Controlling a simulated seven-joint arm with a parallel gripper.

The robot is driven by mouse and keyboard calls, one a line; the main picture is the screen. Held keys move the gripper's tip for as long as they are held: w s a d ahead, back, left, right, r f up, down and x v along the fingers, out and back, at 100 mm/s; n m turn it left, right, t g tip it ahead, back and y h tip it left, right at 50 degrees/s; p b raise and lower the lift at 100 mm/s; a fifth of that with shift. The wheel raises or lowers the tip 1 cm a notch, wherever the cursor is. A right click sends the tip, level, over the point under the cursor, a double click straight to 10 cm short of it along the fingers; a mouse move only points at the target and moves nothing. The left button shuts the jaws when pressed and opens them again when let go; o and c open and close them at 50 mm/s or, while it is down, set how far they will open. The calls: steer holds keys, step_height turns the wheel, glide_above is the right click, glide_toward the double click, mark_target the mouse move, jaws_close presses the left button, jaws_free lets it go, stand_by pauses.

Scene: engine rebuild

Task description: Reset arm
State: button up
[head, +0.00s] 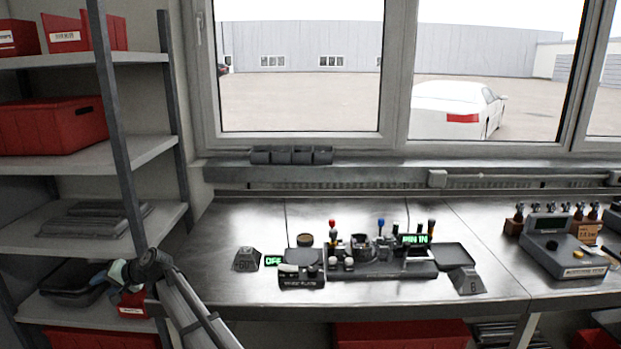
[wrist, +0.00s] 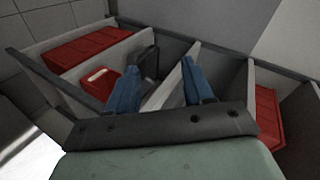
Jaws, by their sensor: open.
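My gripper (wrist: 158,88) is open in the wrist view, with two blue fingers apart and nothing between them. Beyond the fingers are grey shelf boards and red bins of the shelving unit. In the head view my arm reaches from the bottom edge up and left, and its end is in front of the shelving unit (head: 95,232) at the left. The gripper fingers are too small there to make out clearly. The gripper is left of the workbench (head: 225,222), away from the engine fixture (head: 385,270) on it.
Red bins (head: 55,125) stand on the shelves close to my gripper. A shelf post (head: 115,130) rises beside my arm. The bench holds a fixture with coloured knobs, a block marked B (head: 467,282) and a scale-like device (head: 562,258). The bench's front left is mostly bare.

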steer(key=s+a+f+m+y, duration=0.1)
steer(key=s+f+m, duration=0.4)
steer(key=s+f, duration=0.4)
steer(key=s+d+f+n+h, duration=0.1)
steer(key=d+f+h, duration=0.3)
steer(key=d+f, duration=1.45)
steer(key=s+d+f+h, duration=0.1)
steer(key=d+f+h, duration=0.3)
steer(key=d+f, duration=1.4)
steer(key=s+d+f+g+h, duration=0.15)
steer(key=s+d, duration=0.25)
steer(key=d, duration=0.4)
steer(key=s+d+f+g, duration=0.1)
steer(key=s+d+f, duration=0.1)
steer(key=s+d, duration=0.4)
steer(key=s+d+f+g+h, duration=0.1)
steer(key=s+d+f, duration=0.15)
steer(key=d, duration=0.65)
steer(key=s+d+g+h, duration=0.1)
steer(key=s+d+g, duration=0.1)
steer(key=s+d, duration=0.5)
steer(key=s+d+f+n+g+h, duration=0.1)
steer(key=s+d+g+h, duration=0.1)
steer(key=s+d, duration=0.6)
steer(key=s, duration=0.5)
steer(key=shift+s+d+n, duration=0.25)
steer(key=shift+s+n, duration=0.05)
